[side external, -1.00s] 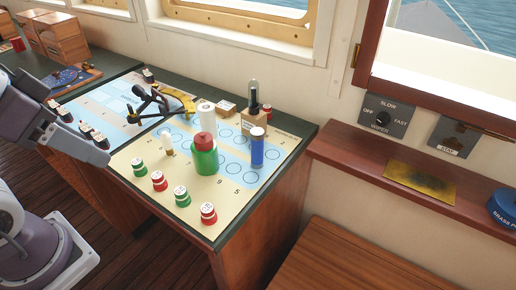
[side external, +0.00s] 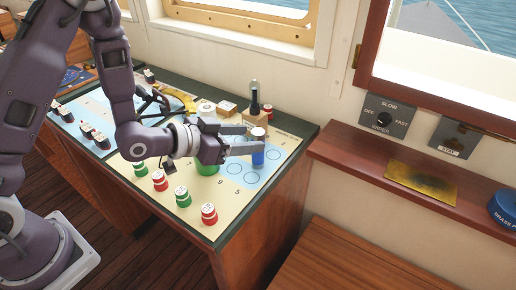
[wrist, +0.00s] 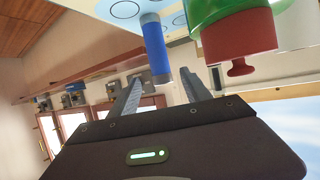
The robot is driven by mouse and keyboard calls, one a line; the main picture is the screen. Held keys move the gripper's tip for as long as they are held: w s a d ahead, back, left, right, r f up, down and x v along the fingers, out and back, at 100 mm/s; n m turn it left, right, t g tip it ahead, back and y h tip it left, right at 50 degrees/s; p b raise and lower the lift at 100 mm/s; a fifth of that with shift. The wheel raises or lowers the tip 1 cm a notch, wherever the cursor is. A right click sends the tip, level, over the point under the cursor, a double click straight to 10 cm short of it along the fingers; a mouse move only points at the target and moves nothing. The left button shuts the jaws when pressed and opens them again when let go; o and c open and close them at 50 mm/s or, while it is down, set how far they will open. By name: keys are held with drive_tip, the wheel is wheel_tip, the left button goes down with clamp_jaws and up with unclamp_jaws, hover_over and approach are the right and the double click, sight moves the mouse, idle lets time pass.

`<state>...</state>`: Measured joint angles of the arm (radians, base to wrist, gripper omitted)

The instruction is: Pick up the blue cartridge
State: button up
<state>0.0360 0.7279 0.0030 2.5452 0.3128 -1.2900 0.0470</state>
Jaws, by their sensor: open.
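The blue cartridge (side external: 258,158) stands upright on the chart at the right end of the counter. It is a slim blue cylinder with pale ends. My gripper (side external: 255,138) is open and reaches in from the left near its upper part, with one finger crossing in front of it in the side view. In the wrist view the cartridge (wrist: 157,50) shows with its near end between the two open fingertips (wrist: 161,77). I cannot tell whether either finger touches it.
Several red and green pieces, one red (side external: 209,213), line the front edge.

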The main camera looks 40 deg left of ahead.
drive_tip(key=x, duration=0.7)
drive_tip(key=shift+w, duration=0.2)
drive_tip(key=shift+r, duration=0.1)
clamp_jaws()
